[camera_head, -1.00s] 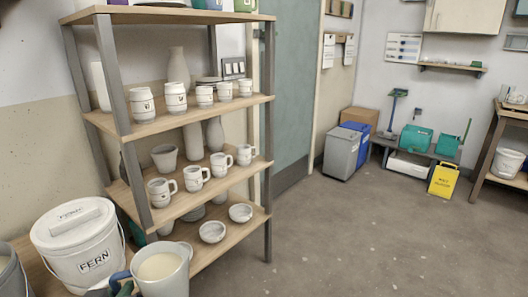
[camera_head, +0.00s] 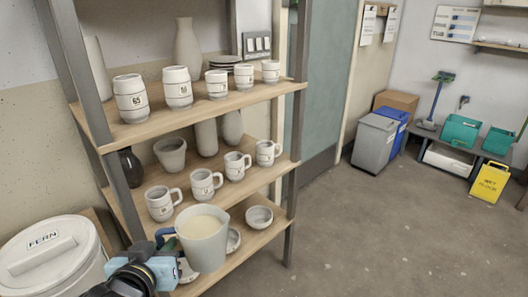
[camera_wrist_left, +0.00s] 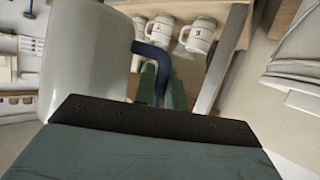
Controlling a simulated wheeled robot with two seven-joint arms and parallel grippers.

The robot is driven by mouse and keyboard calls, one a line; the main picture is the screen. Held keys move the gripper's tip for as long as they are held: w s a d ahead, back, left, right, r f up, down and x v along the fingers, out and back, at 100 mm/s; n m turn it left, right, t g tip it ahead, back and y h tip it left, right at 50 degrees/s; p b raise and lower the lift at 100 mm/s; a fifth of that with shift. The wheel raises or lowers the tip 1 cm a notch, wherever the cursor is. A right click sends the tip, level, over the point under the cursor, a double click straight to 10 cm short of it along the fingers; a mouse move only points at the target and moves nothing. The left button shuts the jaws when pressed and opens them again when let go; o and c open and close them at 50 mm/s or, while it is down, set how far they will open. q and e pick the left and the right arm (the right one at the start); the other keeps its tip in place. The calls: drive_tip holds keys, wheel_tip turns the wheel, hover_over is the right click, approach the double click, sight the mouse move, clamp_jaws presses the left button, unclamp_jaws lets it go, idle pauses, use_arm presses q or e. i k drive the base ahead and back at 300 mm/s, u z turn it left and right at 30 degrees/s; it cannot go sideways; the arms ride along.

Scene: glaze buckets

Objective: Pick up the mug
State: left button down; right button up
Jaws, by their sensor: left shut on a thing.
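My left gripper (camera_head: 163,240) is shut on the dark blue handle of a pale grey jug (camera_head: 205,245) with cream-coloured liquid in it. The jug is roughly upright, in front of the lower shelf boards. In the left wrist view the jug (camera_wrist_left: 80,60) fills the upper left, and the green fingertips (camera_wrist_left: 158,85) are at its handle. Several white mugs with handles stand in a row on the middle shelf, among them a front-left mug (camera_head: 162,202) and a far-right mug (camera_head: 267,152). No gripper touches these mugs. My right gripper is not in view.
A wooden shelf rack (camera_head: 250,104) with grey posts holds handleless cups above and bowls (camera_head: 259,217) below. A white lidded FERN bucket (camera_head: 50,255) stands at lower left. Grey and blue bins (camera_head: 373,145) stand further back.

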sight(265, 150)
drive_tip(key=z, duration=1.5)
drive_tip(key=i, duration=1.2)
drive_tip(key=u, duration=2.8)
drive_tip(key=i, duration=0.35)
drive_tip(key=u, duration=0.05)
